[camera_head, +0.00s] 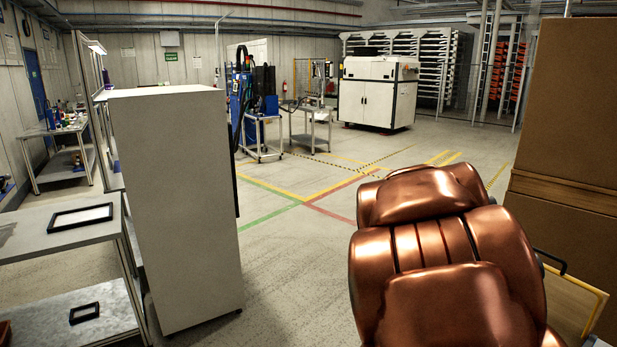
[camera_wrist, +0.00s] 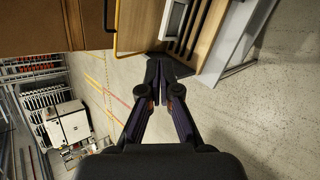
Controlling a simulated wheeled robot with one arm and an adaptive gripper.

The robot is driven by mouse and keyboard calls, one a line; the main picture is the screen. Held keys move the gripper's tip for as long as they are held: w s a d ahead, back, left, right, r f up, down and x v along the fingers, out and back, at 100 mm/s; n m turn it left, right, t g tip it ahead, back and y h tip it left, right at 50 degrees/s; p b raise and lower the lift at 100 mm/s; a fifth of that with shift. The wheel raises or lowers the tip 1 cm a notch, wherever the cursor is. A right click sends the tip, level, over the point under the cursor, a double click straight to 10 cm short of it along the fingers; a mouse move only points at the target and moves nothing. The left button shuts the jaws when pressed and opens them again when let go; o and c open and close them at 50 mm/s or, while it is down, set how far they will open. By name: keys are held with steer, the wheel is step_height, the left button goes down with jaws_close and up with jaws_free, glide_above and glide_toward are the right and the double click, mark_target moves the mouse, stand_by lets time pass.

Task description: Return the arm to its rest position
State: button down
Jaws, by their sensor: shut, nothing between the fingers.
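My copper-coloured arm fills the lower right of the head view, and my gripper is hidden there behind it. In the wrist view my gripper (camera_wrist: 163,72) is shut, with its dark fingers meeting at the tips and nothing held. The fingertips appear in front of a light wooden panel and a grey metal frame; I cannot tell how far apart they are. No drum or pump can be made out in either view.
Brown boxes (camera_head: 568,110) stand close on the right, beside my arm. A grey cabinet (camera_head: 175,200) and a shelf with dark frames (camera_head: 80,217) stand on the left. The floor (camera_head: 290,270) between is clear. A white machine (camera_head: 375,92) stands at the back.

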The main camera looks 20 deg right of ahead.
steer(key=s+a+f+m+y, duration=0.1)
steer(key=s+a+f+y, duration=0.2)
steer(key=a, duration=0.9)
steer(key=s+a+f+m+g+y, duration=0.1)
steer(key=s+a+f+y, duration=0.2)
steer(key=a, duration=1)
steer(key=s+a+f+m+y, duration=0.2)
steer(key=s+a+f+y, duration=0.2)
steer(key=a, duration=0.8)
steer(key=s+f, duration=0.2)
steer(key=s, duration=0.2)
steer(key=shift+a+f+g+b, duration=0.25)
steer(key=shift+f+g+b, duration=0.05)
steer(key=shift+b, duration=0.1)
steer(key=shift+d, duration=0.1)
